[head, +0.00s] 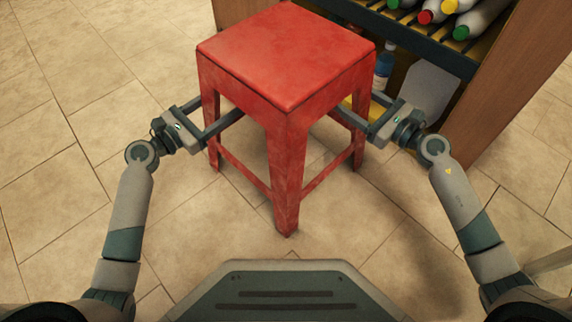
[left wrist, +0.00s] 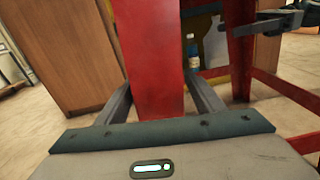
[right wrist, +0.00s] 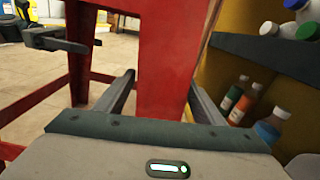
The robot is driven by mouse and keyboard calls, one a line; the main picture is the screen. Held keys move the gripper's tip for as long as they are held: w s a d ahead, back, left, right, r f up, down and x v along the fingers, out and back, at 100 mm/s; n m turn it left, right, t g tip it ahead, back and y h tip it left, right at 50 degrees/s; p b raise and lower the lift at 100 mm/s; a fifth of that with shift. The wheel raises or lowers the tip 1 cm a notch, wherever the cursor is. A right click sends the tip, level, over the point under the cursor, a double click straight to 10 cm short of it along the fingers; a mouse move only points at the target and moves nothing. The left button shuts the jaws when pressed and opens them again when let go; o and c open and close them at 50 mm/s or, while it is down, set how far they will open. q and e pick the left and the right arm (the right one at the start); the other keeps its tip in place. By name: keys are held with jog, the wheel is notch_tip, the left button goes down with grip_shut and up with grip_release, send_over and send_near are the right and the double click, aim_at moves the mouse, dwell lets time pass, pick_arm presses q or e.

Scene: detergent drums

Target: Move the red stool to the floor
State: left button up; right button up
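The red stool (head: 286,52) is upright in the middle of the head view, its square seat on top and one leg toward me. Whether its feet touch the floor (head: 100,120) is hard to tell. My left gripper (head: 222,106) is at its left leg, with its fingers on both sides of that leg in the left wrist view (left wrist: 157,85). My right gripper (head: 352,107) is at its right leg, with its fingers against both sides in the right wrist view (right wrist: 163,85). Both grippers look shut on the legs, below the seat.
A wooden shelf unit (head: 520,70) stands close behind and to the right of the stool. The tiled floor is clear on the left and in front.

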pick_arm(q)
jog(key=shift+s+a, duration=0.1)
jog(key=shift+a, duration=0.05)
jog(key=shift+s+a+f, duration=0.1)
jog(key=shift+s+a, duration=0.3)
jog(key=v, duration=1)
jog(key=shift+s+a, duration=0.15)
jog(key=shift+s, duration=0.05)
pick_arm(e)
jog(key=shift+s+d, duration=0.1)
jog(key=shift+d, duration=0.05)
jog(key=shift+v, duration=3.6)
jog(key=shift+r, duration=0.1)
pick_arm(q)
notch_tip(320, 180, up, 9)
jog(key=p, duration=0.9)
pick_arm(e)
send_near(370, 72)
jog(key=x, duration=0.3)
jog(key=f+x, duration=0.1)
jog(key=x, duration=0.1)
jog(key=shift+w, duration=0.2)
pick_arm(q)
jog(key=shift+r+p, duration=0.5)
jog(key=shift+r, duration=0.15)
pick_arm(e)
jog(key=shift+r, duration=0.5)
